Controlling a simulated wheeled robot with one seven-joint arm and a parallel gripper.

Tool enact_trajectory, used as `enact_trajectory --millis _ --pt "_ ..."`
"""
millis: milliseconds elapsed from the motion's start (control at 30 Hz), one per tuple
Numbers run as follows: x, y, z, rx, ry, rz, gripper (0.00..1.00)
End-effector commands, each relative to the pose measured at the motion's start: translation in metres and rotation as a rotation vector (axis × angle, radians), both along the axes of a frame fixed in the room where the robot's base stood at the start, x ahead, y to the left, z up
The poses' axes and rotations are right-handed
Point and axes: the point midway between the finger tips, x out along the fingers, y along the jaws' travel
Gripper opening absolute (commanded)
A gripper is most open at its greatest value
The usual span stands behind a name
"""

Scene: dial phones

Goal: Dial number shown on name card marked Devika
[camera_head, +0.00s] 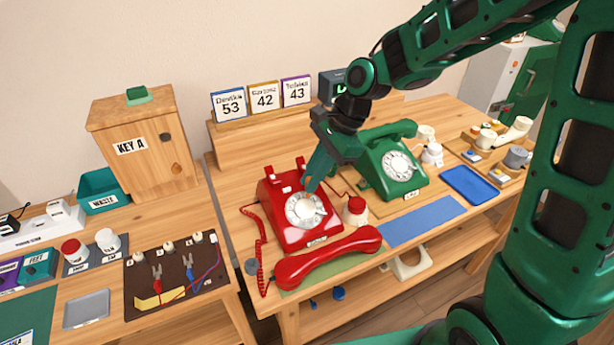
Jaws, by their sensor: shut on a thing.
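The name card marked Devika (229,104) stands on a wooden ledge at the back and shows 53. A red rotary phone (285,231) sits below it on the table, with its pale dial (304,210) facing me. Its red handset (328,257) lies off the cradle in front, on a green mat. My gripper (310,187) reaches down from the upper right, with its fingertips at the upper edge of the red phone's dial. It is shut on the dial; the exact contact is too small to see. A green rotary phone (392,166) stands to the right, its handset on the cradle.
Two other cards (264,97) (296,91) show 42 and 43. A red-topped jar (355,209) stands close right of the red phone. A blue mat (423,221) in front is bare. Left is a bench with a KEY A cabinet (143,174) and tools.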

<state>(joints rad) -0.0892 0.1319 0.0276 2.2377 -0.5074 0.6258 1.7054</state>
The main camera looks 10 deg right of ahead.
Motion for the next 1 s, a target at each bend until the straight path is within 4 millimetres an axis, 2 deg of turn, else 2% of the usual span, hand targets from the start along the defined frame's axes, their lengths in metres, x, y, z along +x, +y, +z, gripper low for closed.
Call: enact_trajectory --millis 1000 --pt "-0.007 -0.013 -0.005 0.0 0.0 0.0 0.0"
